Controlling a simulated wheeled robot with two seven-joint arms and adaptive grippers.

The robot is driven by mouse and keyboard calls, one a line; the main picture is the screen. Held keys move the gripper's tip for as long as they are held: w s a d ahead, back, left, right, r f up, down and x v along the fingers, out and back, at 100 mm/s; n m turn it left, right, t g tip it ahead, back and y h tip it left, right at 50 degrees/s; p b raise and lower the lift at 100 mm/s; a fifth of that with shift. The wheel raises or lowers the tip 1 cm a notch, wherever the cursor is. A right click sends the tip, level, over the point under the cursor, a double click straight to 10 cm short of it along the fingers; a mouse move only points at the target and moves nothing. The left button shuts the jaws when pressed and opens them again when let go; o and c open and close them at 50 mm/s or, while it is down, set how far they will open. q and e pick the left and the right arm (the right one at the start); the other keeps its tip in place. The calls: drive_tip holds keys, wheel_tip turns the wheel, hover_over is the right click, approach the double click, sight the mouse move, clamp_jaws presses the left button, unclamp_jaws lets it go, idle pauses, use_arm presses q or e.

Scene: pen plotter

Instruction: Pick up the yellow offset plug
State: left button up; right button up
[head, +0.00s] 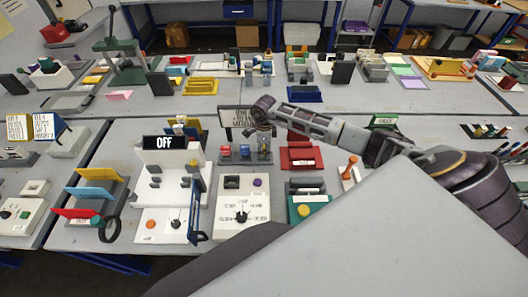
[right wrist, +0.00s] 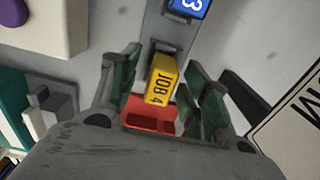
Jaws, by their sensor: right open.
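The yellow offset plug (right wrist: 162,80), marked "JOB 4", shows in the right wrist view, tilted in the picture, between the two green-padded fingers. My right gripper (right wrist: 163,88) is open, with a gap on each side of the plug. My left gripper is not in view.
A red piece (right wrist: 150,117) lies beside the plug, and a blue piece marked "3" (right wrist: 190,7) is above it in the wrist view. In the head view, a white sign (head: 236,117) stands close left of the gripper. A red tray (head: 301,157) is to its right.

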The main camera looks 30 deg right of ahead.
sight(264, 147)
drive_tip(key=shift+c, duration=0.2)
clamp_jaws()
drive_tip(key=shift+r, duration=0.1)
drive_tip(key=shift+r+b, duration=0.95)
drive_tip(key=shift+r, duration=4)
